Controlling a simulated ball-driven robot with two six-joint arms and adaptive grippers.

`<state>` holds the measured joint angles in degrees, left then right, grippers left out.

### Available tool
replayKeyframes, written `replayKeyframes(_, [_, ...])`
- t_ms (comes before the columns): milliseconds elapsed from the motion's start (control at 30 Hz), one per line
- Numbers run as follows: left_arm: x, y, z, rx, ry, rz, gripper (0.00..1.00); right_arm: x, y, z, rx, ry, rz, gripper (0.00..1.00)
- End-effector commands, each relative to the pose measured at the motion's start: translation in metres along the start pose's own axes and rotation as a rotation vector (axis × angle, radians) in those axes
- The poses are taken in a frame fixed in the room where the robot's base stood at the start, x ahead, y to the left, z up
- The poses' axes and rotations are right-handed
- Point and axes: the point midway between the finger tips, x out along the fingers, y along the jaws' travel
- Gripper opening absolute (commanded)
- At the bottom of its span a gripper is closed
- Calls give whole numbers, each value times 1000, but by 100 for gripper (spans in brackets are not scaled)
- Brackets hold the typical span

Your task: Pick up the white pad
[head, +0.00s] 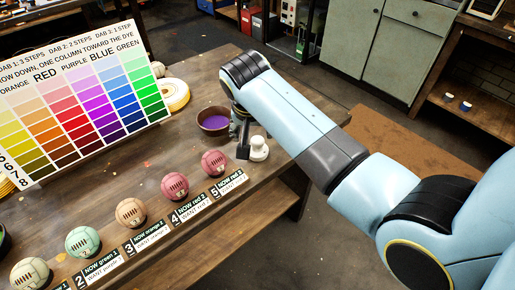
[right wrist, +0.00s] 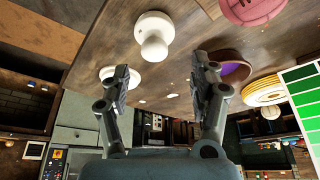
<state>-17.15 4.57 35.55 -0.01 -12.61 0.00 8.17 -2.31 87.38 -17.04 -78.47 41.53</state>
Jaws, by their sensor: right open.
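The white pad (head: 259,149), a round white piece with a knob, stands on the wooden table near its right edge. In the right wrist view the pad (right wrist: 154,38) shows knob toward the camera, beyond and slightly left of the space between my fingertips. My right gripper (head: 243,148) is just left of the pad in the head view, with its fingers pointing down. It also shows in the right wrist view (right wrist: 163,78), where its fingers are apart with nothing between them. My left gripper is not in view.
A bowl of purple dye (head: 214,121) stands close left of my right gripper. A row of several leather balls, including a dark pink one (head: 215,163), runs along the front edge with labels. A colour chart (head: 85,90) stands behind. Another white disc (right wrist: 113,72) is partly hidden by a finger.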

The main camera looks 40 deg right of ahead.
Motion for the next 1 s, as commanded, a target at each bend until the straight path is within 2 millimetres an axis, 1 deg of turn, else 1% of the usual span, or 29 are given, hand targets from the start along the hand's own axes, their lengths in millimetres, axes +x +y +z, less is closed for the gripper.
replayKeyframes(33, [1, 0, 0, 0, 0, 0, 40, 8, 1, 0, -1, 0, 2, 62])
replayKeyframes(100, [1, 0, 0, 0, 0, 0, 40, 15, 0, -1, -1, 1, 1, 62])
replayKeyframes(267, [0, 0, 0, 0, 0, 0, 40, 27, 3, -2, -2, 1, 1, 62])
replayKeyframes(400, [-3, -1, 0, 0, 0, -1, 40, 49, 9, -3, -2, 0, 2, 62])
replayKeyframes(533, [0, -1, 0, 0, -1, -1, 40, 66, 8, -2, -2, 0, 0, 62])
replayKeyframes(633, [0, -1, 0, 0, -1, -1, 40, 71, 8, -3, -2, 1, -1, 62])
replayKeyframes(833, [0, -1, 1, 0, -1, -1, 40, 71, 8, -3, -2, 1, -2, 62])
replayKeyframes(1000, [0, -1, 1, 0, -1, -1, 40, 71, 8, -2, -2, 1, -2, 40])
